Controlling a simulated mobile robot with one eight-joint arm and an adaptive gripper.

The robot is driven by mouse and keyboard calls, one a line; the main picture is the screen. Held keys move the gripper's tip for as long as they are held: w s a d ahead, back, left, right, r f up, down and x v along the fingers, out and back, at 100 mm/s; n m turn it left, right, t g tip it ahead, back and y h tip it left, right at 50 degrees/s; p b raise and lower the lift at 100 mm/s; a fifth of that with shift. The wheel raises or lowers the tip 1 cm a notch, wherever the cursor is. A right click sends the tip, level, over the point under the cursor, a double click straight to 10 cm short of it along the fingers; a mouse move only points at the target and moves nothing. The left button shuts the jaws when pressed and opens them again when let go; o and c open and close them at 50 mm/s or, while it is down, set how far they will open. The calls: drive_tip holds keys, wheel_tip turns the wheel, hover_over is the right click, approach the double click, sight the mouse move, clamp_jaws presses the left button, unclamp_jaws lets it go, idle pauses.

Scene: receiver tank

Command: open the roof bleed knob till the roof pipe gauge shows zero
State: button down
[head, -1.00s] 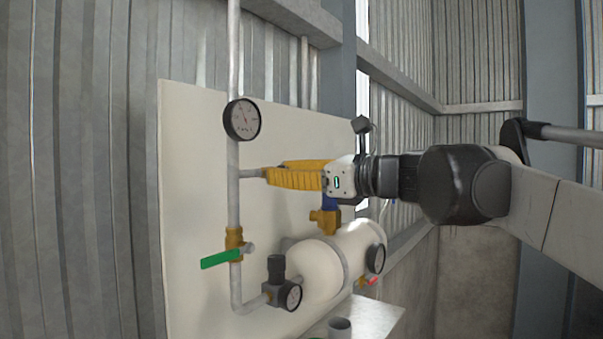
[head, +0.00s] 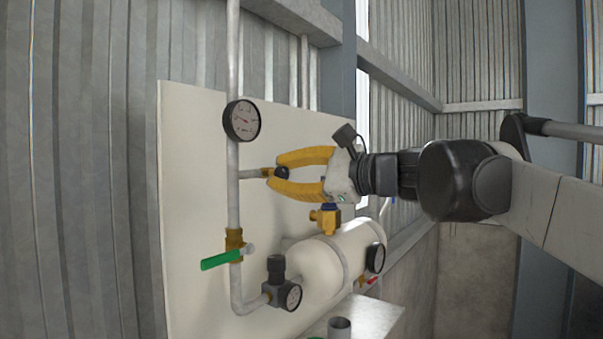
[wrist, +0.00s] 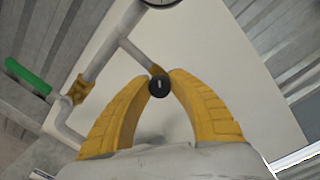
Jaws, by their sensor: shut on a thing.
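The roof bleed knob (head: 282,173) is a small dark round knob at the end of a short brass-tipped branch off the vertical pipe. In the wrist view the knob (wrist: 159,87) shows a pale mark on its face. My gripper (head: 277,172) has its yellow fingers on either side of the knob, shut on it; its fingertips (wrist: 159,80) also show in the wrist view. The roof pipe gauge (head: 242,120) is round and white-faced with a dark rim, on the vertical pipe above the branch.
A green lever valve (head: 221,259) sits lower on the pipe. A regulator with a gauge (head: 290,296) is at the bottom. A cream tank (head: 318,268) with a brass valve (head: 326,217) above it lies below my gripper. The cream panel (head: 190,180) is behind.

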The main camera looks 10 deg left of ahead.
drive_tip(key=n, duration=0.8)
drive_tip(key=shift+n, duration=0.4)
drive_tip(key=n, duration=0.4)
drive_tip(key=shift+f, duration=0.1)
drive_tip(key=shift+n+t, duration=0.4)
drive_tip(key=shift+n, duration=1.9)
drive_tip(key=c, duration=1.2)
unclamp_jaws()
drive_tip(key=shift+o, duration=0.2)
